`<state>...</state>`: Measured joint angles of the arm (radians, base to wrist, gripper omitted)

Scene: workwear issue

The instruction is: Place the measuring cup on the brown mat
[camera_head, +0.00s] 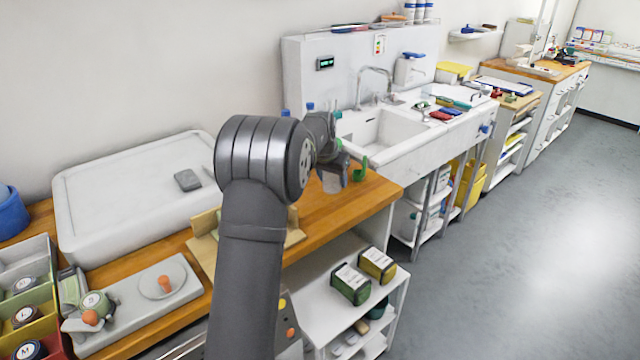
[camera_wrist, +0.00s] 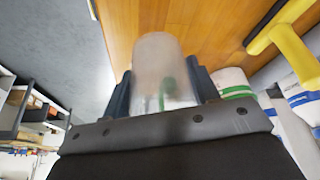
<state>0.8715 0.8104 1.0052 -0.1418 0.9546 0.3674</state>
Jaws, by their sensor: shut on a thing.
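My gripper (camera_head: 335,162) is shut on a translucent, whitish cup, which I take to be the measuring cup (camera_head: 332,183). It holds the cup over the right end of the wooden counter. In the wrist view the cup (camera_wrist: 156,58) sits between the two dark fingers of my gripper (camera_wrist: 162,88), and green shows through its wall. A green curved piece (camera_head: 361,170) shows beside the cup; I cannot tell whether it belongs to it. I cannot clearly make out a brown mat in either view; my arm hides part of the counter.
The wooden counter (camera_head: 335,212) runs beside a white sink (camera_head: 385,130). A large white tray-like box (camera_head: 130,195) stands at the left. Below is a white shelf (camera_head: 318,272) with two labelled packs (camera_head: 351,283). The wrist view shows a yellow object (camera_wrist: 290,45) and banded containers (camera_wrist: 234,88).

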